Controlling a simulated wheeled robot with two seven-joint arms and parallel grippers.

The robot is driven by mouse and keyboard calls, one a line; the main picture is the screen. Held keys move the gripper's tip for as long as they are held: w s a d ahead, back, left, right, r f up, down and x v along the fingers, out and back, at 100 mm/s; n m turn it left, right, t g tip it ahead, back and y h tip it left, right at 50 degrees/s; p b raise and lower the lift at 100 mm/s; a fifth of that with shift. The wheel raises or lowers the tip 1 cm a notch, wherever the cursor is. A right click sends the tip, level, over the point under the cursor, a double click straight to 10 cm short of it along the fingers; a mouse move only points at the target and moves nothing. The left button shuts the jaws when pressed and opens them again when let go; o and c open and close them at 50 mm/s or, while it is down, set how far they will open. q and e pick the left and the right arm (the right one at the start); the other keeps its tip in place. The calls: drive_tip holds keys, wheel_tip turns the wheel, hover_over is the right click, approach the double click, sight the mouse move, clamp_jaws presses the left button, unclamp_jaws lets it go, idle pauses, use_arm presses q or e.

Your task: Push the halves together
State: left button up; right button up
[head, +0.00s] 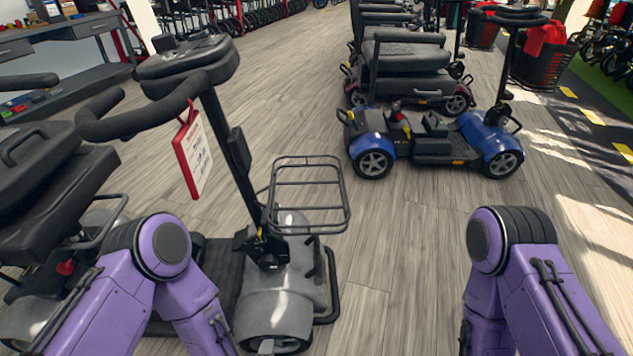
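A low blue scooter without a seat stands at the centre right. Its rear half (373,143) has a blue cover and a grey wheel, with a red and a yellow part on top. Its front half (490,138) carries a blue wheel cover and an upright steering column. A dark floorboard lies between them; I cannot tell whether the halves are joined or apart. My two purple arms show at the bottom left and bottom right, well short of the blue scooter. Both grippers are out of view.
A grey scooter (282,290) with a wire basket (310,192) and red tag (193,155) stands close at left. A workbench (60,60) is at far left. The wooden floor between my arms is clear.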

use_arm(q)
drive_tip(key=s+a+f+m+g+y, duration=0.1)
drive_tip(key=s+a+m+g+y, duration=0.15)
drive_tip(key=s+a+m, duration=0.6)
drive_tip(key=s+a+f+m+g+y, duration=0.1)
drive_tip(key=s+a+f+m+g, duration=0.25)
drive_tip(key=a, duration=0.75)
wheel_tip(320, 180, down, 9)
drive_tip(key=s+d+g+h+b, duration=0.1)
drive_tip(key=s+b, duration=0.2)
drive_tip(key=b, duration=0.8)
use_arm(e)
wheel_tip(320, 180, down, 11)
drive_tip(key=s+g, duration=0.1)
use_arm(q)
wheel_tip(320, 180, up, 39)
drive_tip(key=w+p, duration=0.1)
drive_tip(key=p, duration=3.8)
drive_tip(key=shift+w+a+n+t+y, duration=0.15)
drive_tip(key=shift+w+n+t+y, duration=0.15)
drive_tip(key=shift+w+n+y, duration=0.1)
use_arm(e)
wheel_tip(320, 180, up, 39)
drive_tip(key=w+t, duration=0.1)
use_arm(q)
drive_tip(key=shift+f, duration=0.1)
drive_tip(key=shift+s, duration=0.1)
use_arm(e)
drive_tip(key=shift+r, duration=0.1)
